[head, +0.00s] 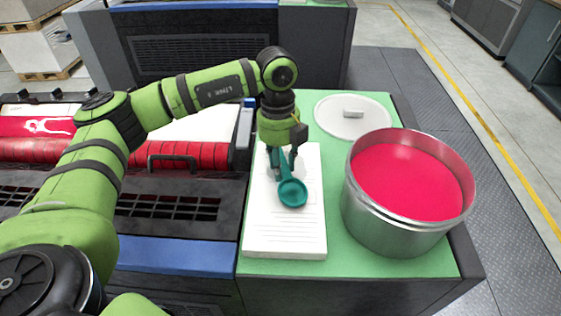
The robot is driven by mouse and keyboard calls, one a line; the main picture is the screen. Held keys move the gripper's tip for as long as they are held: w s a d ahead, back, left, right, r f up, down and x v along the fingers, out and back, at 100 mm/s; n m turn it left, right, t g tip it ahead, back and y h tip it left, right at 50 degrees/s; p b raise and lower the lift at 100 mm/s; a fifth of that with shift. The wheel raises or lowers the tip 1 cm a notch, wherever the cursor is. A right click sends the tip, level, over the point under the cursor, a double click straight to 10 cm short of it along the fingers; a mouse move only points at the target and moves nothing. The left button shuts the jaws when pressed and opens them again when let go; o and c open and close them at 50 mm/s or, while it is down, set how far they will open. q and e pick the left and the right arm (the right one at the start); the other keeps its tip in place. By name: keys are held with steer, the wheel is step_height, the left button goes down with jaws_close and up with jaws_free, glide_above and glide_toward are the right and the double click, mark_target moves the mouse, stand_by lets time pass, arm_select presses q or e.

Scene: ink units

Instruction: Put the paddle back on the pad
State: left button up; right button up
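The teal paddle (292,193) has a round, shallow bowl facing up and a handle running up under my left gripper. It is over the white lined pad (285,238). I cannot tell whether it rests on the pad or hangs just above it. My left gripper (283,170) points down over the pad's far half, with its fingers around the paddle's handle. The fingers and handle overlap, so I cannot tell whether they are shut on it. My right gripper is out of view.
A metal tub of red ink (385,230) stands right of the pad on the green mat (430,263). A white round lid (330,119) with a handle lies behind it. A press with red rollers (190,156) is at left. Clear floor lies to the right.

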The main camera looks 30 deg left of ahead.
arm_select(q)
steer(key=o, duration=0.4)
step_height(320, 180, up, 12)
steer(key=b, duration=0.3)
steer(key=shift+w+a, duration=0.4)
steer(key=shift+r, duration=0.1)
